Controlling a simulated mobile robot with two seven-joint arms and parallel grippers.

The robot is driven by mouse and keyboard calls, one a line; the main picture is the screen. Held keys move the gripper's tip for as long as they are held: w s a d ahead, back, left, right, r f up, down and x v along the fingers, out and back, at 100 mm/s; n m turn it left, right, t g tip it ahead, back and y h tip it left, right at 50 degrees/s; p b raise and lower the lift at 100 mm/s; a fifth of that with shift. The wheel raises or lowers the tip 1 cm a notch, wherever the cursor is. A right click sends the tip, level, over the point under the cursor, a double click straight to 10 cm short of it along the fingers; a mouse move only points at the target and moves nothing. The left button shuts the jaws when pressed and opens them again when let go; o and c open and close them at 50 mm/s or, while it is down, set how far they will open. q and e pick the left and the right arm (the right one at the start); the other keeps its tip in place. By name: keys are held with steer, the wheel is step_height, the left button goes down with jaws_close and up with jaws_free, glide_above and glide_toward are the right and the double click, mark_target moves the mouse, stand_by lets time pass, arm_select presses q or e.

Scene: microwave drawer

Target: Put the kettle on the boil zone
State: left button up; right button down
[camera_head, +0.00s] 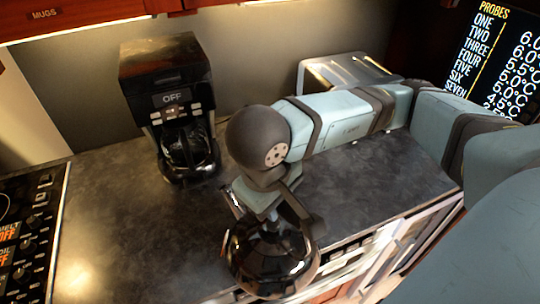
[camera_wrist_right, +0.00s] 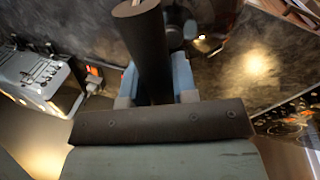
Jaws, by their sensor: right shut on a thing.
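A glossy dark kettle (camera_head: 272,265) hangs below my right gripper (camera_head: 268,212) near the counter's front edge. I cannot tell whether its base touches the counter. In the right wrist view, a thick black handle (camera_wrist_right: 150,45) lies between the two blue-grey fingers of my right gripper (camera_wrist_right: 156,88), which is shut on it. The kettle's body is not clear in that view. A stove (camera_head: 30,235) with a column of knobs is at the left edge; its orange labels read "OFF", one partly cut off as "OIL". The cooking zones are mostly out of frame. My left gripper is not in view.
A black coffee maker (camera_head: 170,105) showing "OFF" stands against the back wall, with a glass pot in it. A metal appliance (camera_head: 340,72) stands behind my right arm. The dark counter (camera_head: 125,230) is clear between the stove and the kettle. A probe display (camera_head: 505,60) is at upper right.

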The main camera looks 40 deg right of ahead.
steer(key=shift+w+d+r, duration=0.1)
steer(key=shift+w+r, duration=0.1)
steer(key=shift+w, duration=0.5)
steer(key=w+d+f+p, duration=0.1)
steer(key=w+d+p, duration=0.1)
steer(key=w, duration=0.6)
steer(key=w+d+f+p, duration=0.2)
steer(key=w+p, duration=0.2)
steer(key=w, duration=0.4)
steer(key=shift+f+p, duration=0.3)
steer(key=shift+p, duration=0.05)
steer(key=shift+w, duration=0.1)
steer(key=shift+f, duration=0.15)
steer(key=c, duration=0.9)
jaws_free()
